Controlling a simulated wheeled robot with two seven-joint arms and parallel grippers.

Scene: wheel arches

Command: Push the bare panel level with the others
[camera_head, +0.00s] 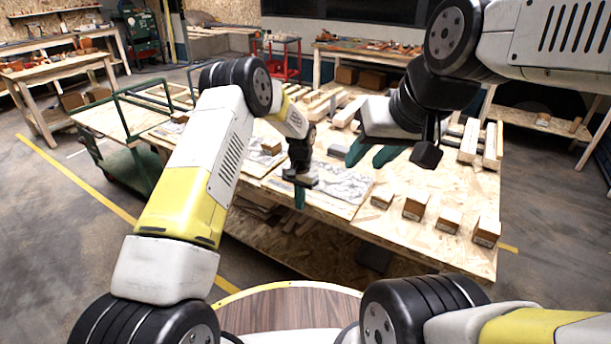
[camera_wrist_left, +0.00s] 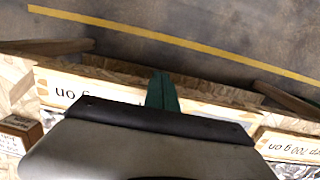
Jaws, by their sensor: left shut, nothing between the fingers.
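A bare panel (camera_head: 346,184) with a grey, grainy top and no block on it lies near the table's front edge. Its lettered front strip also shows in the left wrist view (camera_wrist_left: 66,93). A neighbouring grainy panel (camera_head: 259,165) lies to its left with a wooden block (camera_head: 271,146) on it. My left gripper (camera_head: 299,198) is shut and empty, pointing down at the front edge of the bare panel. In the left wrist view its green fingers (camera_wrist_left: 162,92) overlap that edge; I cannot tell whether they touch. My right gripper (camera_head: 374,156) is open and empty above the table behind the panel.
Several wooden blocks (camera_head: 416,205) stand in a row to the right of the bare panel. Wooden strips (camera_head: 480,142) lie at the right back of the table (camera_head: 375,236). A green cart (camera_head: 128,160) stands at the left. The floor before the table's front edge is free.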

